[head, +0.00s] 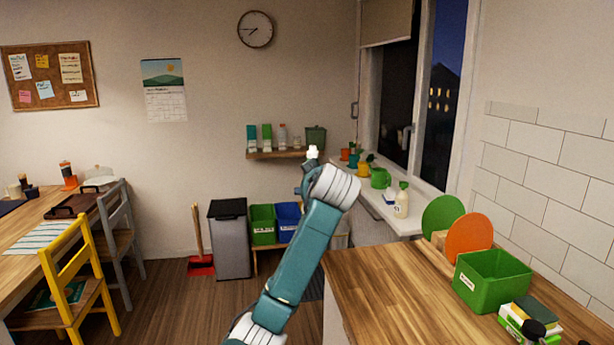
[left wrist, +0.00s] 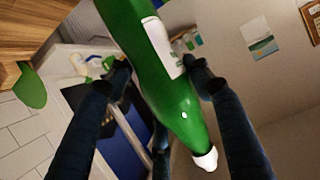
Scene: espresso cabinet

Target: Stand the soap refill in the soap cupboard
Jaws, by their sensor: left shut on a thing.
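The soap refill is a green bottle (left wrist: 181,113) with a white label and a white cap. In the left wrist view it lies diagonally across the picture, its cap towards the lower right. My left gripper (left wrist: 157,66) has its two dark fingers on either side of the bottle and is shut on it. In the head view my teal arm reaches up the middle, and its wrist hides the gripper and most of the bottle. A small white tip (head: 313,152) shows above the wrist, seemingly the cap. I cannot make out a soap cupboard.
A wooden counter (head: 385,285) is at the right, with a green bin (head: 492,279) and a sponge pack. A windowsill (head: 392,213) holds pots and a pale bottle (head: 402,200). A wall shelf (head: 287,153), grey bin (head: 230,240) and chairs (head: 70,275) stand beyond. Some floor is clear at left.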

